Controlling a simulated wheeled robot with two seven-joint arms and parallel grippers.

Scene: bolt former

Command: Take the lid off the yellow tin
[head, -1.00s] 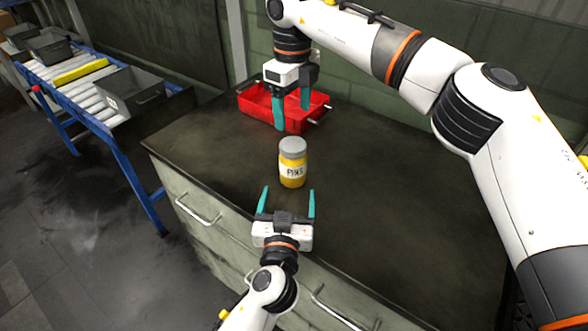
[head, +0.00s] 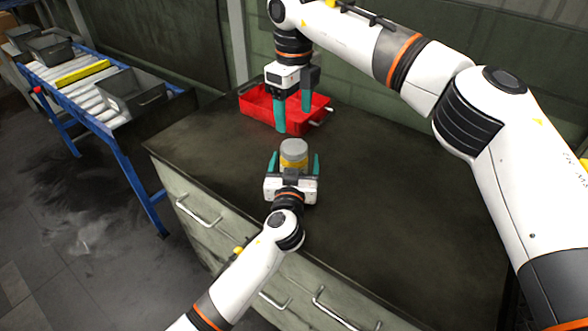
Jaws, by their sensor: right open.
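The yellow tin (head: 293,161) stands upright on the dark bench top, with its grey lid (head: 293,147) on. Its label and lower part are hidden behind my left gripper. My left gripper (head: 295,160) reaches in from the front, with one teal finger on each side of the tin. A thin gap seems to show between the fingers and the tin, so it looks open. My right gripper (head: 293,119) points down behind and above the tin, in front of the red tray. It is open and empty.
A red tray (head: 257,112) with metal handles sits at the back of the bench (head: 400,205). The bench top right of the tin is clear. A roller conveyor (head: 88,88) with grey bins (head: 128,97) stands at the left, apart from the bench.

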